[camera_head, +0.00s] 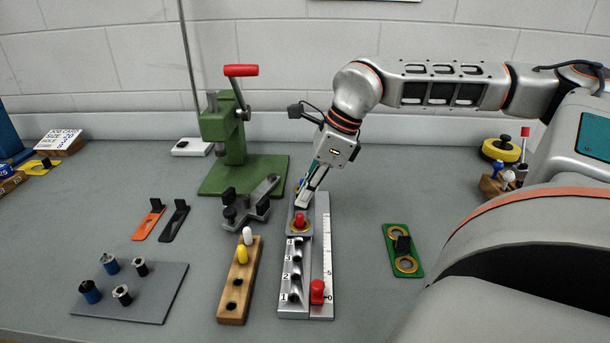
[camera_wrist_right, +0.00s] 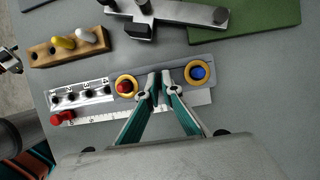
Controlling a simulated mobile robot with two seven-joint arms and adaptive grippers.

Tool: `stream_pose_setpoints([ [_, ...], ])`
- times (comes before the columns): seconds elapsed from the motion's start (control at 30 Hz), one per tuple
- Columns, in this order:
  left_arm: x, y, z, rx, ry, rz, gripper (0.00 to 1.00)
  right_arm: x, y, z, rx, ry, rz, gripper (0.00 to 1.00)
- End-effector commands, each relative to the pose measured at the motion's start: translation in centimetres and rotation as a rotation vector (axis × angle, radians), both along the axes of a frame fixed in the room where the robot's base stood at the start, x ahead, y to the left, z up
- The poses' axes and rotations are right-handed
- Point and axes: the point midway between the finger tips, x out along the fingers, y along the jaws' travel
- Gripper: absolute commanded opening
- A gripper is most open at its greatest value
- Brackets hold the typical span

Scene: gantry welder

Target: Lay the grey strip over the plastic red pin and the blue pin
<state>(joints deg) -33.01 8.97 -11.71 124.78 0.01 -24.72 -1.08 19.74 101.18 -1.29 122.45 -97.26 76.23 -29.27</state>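The grey strip (camera_wrist_right: 182,77) lies flat over the metal fixture's far half. One gold ring surrounds the plastic red pin (camera_wrist_right: 123,87); the other surrounds the blue pin (camera_wrist_right: 198,73). The red pin (camera_head: 299,220) also shows upright in its ring in the head view; the blue pin (camera_head: 300,184) is mostly behind the gripper. My right gripper (camera_wrist_right: 162,84) is at the strip's middle, between the rings, its fingers close together as if on a grip piece; what is between them is mostly hidden. A grey-black part at the wrist view's left edge may be my left gripper (camera_wrist_right: 11,59).
The fixture has a numbered hole block (camera_head: 293,277), a ruler (camera_head: 322,262) and a red block (camera_head: 317,292). Left are a wooden pin holder (camera_head: 233,295), a grey bracket (camera_head: 255,210) and a green press (camera_head: 228,150). A green two-ring strip (camera_head: 393,238) lies right.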

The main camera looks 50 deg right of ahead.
Motion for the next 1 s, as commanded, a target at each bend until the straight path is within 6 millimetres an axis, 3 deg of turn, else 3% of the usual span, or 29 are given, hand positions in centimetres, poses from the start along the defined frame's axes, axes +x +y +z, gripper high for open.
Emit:
stream_pose_setpoints([
  [0.2, 0.0, 0.0, 0.0, 0.000, 0.001, 0.000, 0.33, 0.0, 0.0, -0.4, 0.001, -0.001, 0.000, 0.00],
  [0.3, 0.0, 0.0, 0.0, 0.000, 0.000, 0.000, 0.33, 0.0, 0.0, -0.4, 0.001, -0.001, 0.000, 0.24],
  [0.73, 0.1, 0.0, 0.1, -0.001, -0.002, 0.002, 0.33, 0.0, 0.0, -0.1, 0.000, -0.002, 0.001, 0.24],
  [1.0, 0.0, 0.0, 0.0, 0.000, 0.000, 0.001, 0.33, -0.7, -0.6, 2.1, -0.001, -0.006, -0.001, 0.24],
])
